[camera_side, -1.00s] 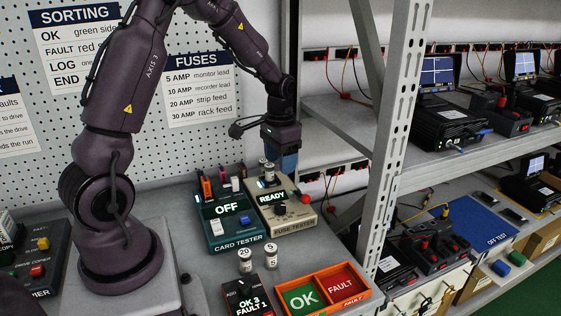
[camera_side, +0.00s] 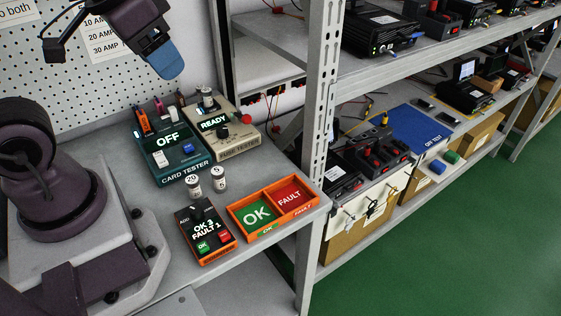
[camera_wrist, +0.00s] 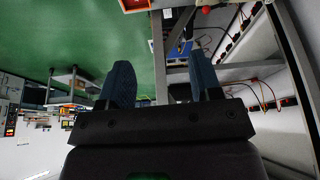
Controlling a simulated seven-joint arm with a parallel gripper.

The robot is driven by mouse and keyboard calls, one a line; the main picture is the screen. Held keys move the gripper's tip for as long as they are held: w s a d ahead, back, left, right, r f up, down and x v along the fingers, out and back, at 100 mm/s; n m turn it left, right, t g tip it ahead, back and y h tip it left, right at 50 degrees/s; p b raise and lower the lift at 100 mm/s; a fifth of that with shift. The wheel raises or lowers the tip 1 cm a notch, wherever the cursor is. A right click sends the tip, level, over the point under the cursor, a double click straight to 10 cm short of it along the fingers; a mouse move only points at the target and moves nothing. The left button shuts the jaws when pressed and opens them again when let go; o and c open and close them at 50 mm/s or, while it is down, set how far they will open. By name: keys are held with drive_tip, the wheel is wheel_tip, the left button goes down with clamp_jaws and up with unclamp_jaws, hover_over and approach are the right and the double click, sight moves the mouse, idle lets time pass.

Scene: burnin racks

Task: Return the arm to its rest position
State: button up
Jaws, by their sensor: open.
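My gripper (camera_side: 170,62) hangs at the top left of the side view, well above the bench, its blue fingers overlapping there. In the wrist view the two blue fingers (camera_wrist: 163,82) stand apart with nothing between them. The cream fuse tester (camera_side: 228,131) reads READY, and a small cylinder (camera_side: 207,97) stands upright at its back. The teal card tester (camera_side: 172,150) beside it reads OFF. Two fuses, marked 20 (camera_side: 193,187) and 5 (camera_side: 219,179), stand upright in front of the testers. Most of my arm is outside the side view.
An orange tray (camera_side: 235,222) with OK and FAULT compartments, both looking empty, sits at the bench edge. A counter box (camera_side: 205,235) beside it reads OK 3, FAULT 1. A grey rack post (camera_side: 319,130) rises right of the bench. Shelves of equipment stand behind it.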

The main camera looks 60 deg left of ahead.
drive_tip(key=shift+s+d+r+m+t, duration=0.2)
drive_tip(key=shift+d+r+t, duration=0.15)
drive_tip(key=shift+r, duration=0.15)
drive_tip(key=shift+s+d+r+m+t, duration=0.25)
drive_tip(key=shift+d+r, duration=0.1)
drive_tip(key=shift+r, duration=0.1)
